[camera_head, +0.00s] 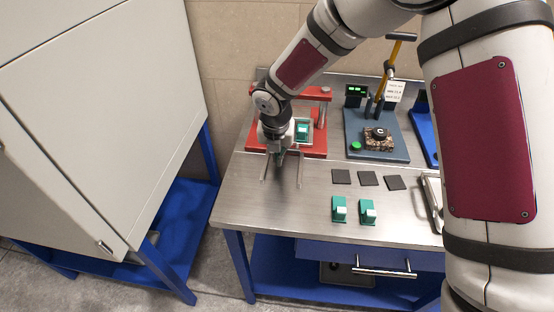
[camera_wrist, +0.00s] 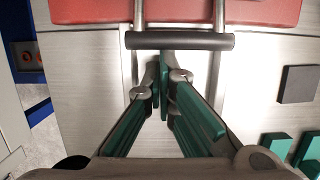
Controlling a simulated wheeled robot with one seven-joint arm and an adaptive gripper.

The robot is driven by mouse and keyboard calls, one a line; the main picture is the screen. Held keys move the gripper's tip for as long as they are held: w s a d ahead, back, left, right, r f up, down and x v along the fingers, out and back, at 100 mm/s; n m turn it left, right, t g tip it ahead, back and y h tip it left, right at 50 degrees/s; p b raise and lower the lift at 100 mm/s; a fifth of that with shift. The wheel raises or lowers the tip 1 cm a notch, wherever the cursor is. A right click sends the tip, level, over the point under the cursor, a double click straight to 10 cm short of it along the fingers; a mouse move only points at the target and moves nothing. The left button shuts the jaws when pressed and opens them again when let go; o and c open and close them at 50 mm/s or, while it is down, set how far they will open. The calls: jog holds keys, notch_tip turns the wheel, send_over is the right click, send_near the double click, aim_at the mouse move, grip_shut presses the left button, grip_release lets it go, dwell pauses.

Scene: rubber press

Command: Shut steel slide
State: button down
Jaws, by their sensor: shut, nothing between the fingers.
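The steel slide shows in the wrist view as two parallel steel rods (camera_wrist: 219,14) running out from the front of the red press (camera_wrist: 100,12), with a dark crossbar (camera_wrist: 205,41) across them. In the head view the rods (camera_head: 302,165) stick out toward the table's front from the red press (camera_head: 314,139). My gripper (camera_head: 279,162) is low over the steel table between the rods. Its green fingers are shut and empty, and in the wrist view their tips (camera_wrist: 161,70) are at the near side of the crossbar. I cannot tell whether they touch it.
Dark square pads (camera_head: 368,178) and two green-and-white blocks (camera_head: 339,209) lie on the table (camera_head: 255,213) to the right. A grey-blue device with a yellow lever (camera_head: 377,135) stands behind them. A large grey cabinet (camera_head: 95,120) is at left. The table's front left is clear.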

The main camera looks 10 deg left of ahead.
jog(key=w+b, duration=0.1)
jog(key=w, duration=0.2)
jog(key=shift+w+f+b, duration=0.15)
jog(key=shift+w+b, duration=0.15)
jog(key=shift+r, duration=0.2)
